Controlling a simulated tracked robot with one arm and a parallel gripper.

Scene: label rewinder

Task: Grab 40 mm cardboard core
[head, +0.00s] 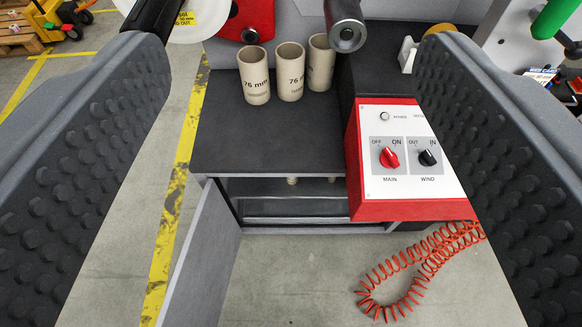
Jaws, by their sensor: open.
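My gripper (292,70) is open and empty, with its two studded dark pads at the left and right of the head view. Three beige cardboard cores stand upright on the dark machine top between and beyond the pads: a left core (254,75), a middle core (290,72) and a right core (320,63). The left and middle ones read "76 mm"; the print on the right one is too small to read. No core marked 40 mm shows in this view. Below the top, a cabinet (290,207) stands open; its inside is mostly hidden, with two small pale shapes under the top edge.
The grey cabinet door (203,255) swings out toward me at the left. A red-sided control panel (408,150) with MAIN and WIND knobs stands at the right, a coiled red cable (415,270) below it. A metal roller (346,28) hangs over the top's back edge.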

